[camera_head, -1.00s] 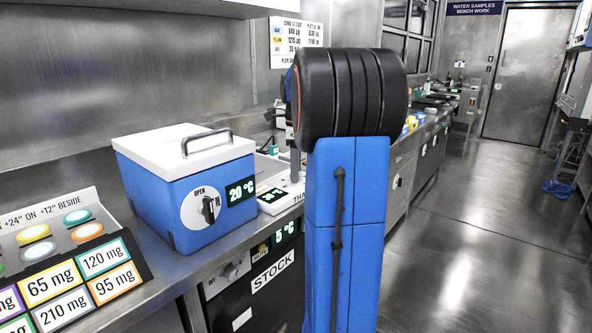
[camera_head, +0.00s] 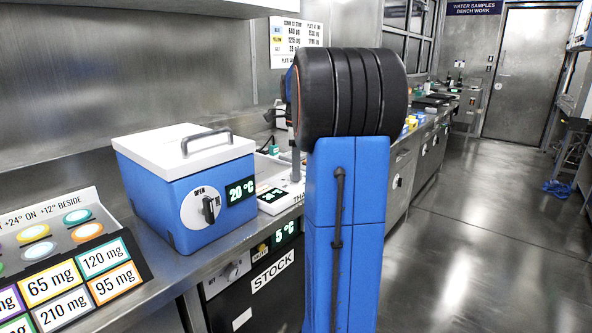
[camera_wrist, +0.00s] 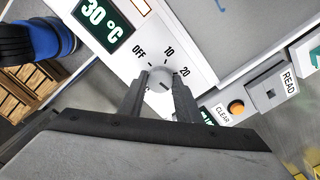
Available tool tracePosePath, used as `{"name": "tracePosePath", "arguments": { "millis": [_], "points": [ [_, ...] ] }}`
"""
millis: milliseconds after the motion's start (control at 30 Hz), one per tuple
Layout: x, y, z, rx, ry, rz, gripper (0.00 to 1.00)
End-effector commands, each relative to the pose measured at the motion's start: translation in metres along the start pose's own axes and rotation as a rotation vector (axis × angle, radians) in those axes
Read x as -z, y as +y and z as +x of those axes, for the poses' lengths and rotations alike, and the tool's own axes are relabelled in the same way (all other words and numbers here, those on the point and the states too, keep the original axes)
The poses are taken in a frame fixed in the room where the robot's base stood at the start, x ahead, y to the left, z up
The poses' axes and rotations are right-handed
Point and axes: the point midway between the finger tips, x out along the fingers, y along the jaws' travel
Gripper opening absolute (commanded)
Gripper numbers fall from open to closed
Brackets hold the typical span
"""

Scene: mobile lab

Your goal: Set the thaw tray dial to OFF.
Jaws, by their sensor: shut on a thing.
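The thaw tray dial (camera_wrist: 160,80) is a small round pale knob on a white panel in the wrist view, with OFF, 10 and 20 printed around it. I cannot clearly tell which mark it points to. The display (camera_wrist: 103,22) beside it reads 30 °C. My gripper (camera_wrist: 159,84) is shut on the dial, one finger on each side. In the head view, the white thaw tray (camera_head: 290,196) is partly hidden behind my arm, and the dial and gripper are out of sight.
A blue box with a white lid (camera_head: 187,185) stands left of the tray, its display reading 20 °C. A black STOCK unit (camera_head: 245,300) is under the bench. In the wrist view, CLEAR (camera_wrist: 236,107) and READ (camera_wrist: 270,94) buttons sit close to the right.

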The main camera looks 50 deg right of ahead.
Motion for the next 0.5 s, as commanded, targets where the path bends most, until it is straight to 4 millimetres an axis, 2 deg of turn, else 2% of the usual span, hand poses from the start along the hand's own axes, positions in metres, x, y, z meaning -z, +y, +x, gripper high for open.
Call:
{"name": "tracePosePath", "arguments": {
  "millis": [500],
  "points": [
    [0.0000, -0.0002, -0.0007, 0.002, 0.000, -0.466, 0.08]
  ]
}}
